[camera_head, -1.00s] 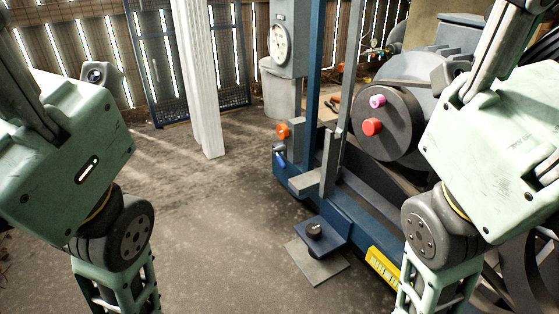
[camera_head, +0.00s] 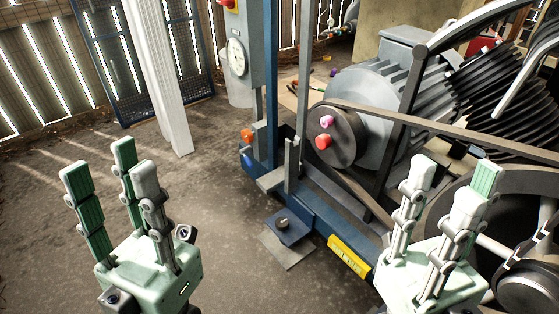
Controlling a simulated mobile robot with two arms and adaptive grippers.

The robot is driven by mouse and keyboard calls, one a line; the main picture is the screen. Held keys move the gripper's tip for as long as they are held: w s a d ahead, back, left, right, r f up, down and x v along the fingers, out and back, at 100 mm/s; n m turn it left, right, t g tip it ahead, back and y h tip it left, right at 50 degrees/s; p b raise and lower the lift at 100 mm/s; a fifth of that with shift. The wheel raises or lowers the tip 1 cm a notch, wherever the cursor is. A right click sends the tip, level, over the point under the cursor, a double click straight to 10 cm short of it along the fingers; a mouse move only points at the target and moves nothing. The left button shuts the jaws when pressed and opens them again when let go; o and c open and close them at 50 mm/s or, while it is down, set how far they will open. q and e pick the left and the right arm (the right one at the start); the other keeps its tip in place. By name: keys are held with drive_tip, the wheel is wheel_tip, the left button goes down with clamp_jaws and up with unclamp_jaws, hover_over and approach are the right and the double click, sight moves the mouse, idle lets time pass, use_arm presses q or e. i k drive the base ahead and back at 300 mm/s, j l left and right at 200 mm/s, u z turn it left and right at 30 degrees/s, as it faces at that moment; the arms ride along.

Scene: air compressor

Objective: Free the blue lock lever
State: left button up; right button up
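A small bright blue part (camera_head: 247,159), which looks like the blue lock lever, sits low on the blue frame's near left corner, just below an orange knob (camera_head: 247,136). It is small, and I cannot tell its exact position or what holds it. My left gripper (camera_head: 112,172) is at the lower left, fingers pointing up and spread, empty, well to the left of the blue part. My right gripper (camera_head: 450,182) is at the lower right in front of the compressor, fingers up and apart, empty and far from the blue part.
The blue frame (camera_head: 322,218) carries a motor (camera_head: 375,100), a dark disc with pink (camera_head: 326,122) and red (camera_head: 323,142) knobs, a belt and a large wheel. Blue and grey uprights stand behind the lever. A white post (camera_head: 157,80) stands left. Floor between is clear.

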sight(248, 162)
drive_tip(key=i+j+z, duration=0.15)
drive_tip(key=z, duration=0.2)
drive_tip(key=i+j+z, duration=0.15)
drive_tip(key=j+z, duration=0.5)
drive_tip(key=i+j+z, duration=0.1)
drive_tip(key=j+z, duration=0.6)
drive_tip(key=j, duration=3.4)
